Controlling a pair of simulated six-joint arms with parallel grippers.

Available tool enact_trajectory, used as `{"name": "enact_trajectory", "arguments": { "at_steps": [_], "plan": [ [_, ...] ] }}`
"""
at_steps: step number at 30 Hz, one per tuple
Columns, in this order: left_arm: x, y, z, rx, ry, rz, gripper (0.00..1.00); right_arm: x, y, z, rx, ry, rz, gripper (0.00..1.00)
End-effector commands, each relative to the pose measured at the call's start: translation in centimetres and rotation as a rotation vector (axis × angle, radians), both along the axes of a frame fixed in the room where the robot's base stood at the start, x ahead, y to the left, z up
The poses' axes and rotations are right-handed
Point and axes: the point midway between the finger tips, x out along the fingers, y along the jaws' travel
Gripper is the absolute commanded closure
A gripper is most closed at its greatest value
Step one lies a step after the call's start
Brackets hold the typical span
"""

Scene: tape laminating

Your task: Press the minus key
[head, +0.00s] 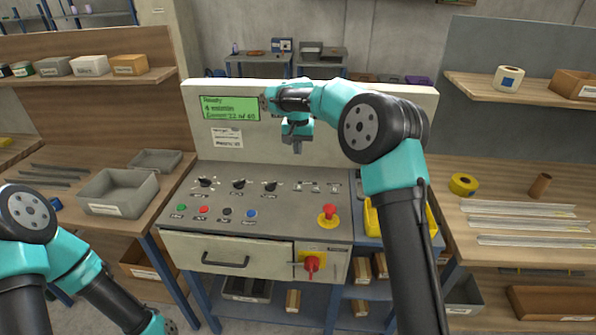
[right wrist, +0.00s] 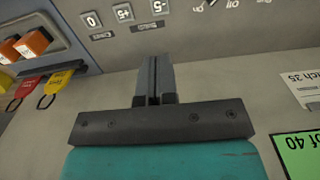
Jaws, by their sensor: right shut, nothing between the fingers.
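The control panel (head: 275,205) has a row of three small pale keys at its back right. In the right wrist view they appear upside down: the minus key (right wrist: 158,6) marked "-5", the plus key (right wrist: 123,13) marked "+5" and a "0" key (right wrist: 91,21). In the head view the minus key (head: 298,186) is the leftmost of the three. My right gripper (head: 297,150) is shut and empty, pointing down above the keys and apart from them. Its closed fingers (right wrist: 153,70) also show in the right wrist view. My left gripper (head: 162,325) is at the bottom edge, its fingers unclear.
A green display (head: 229,108) on the upright back panel reads "Ready". Knobs (head: 238,184) and coloured buttons (head: 204,210) lie left of the keys. A red emergency stop (head: 327,214) stands in front of them. Padlocks (right wrist: 34,42) with tags hang beside the panel.

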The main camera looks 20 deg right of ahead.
Motion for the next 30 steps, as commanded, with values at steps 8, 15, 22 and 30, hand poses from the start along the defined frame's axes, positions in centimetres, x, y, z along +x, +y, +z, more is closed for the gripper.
{"name": "enact_trajectory", "arguments": {
  "at_steps": [8,15,22,30],
  "plan": [
    [0.0,0.0,0.0,0.000,0.000,0.000,0.19,0.0,0.0,-2.6,-0.001,0.003,0.001,1.00],
    [0.0,0.0,0.0,0.000,0.000,0.000,0.19,-0.1,-0.1,-6.7,-0.001,0.004,0.000,1.00],
    [0.0,0.0,0.0,0.000,0.000,0.000,0.19,0.0,0.0,-10.6,0.000,0.002,0.000,1.00],
    [0.0,0.0,0.0,0.000,0.000,0.000,0.19,0.0,0.0,-13.5,0.000,0.000,0.000,1.00]
  ]
}}
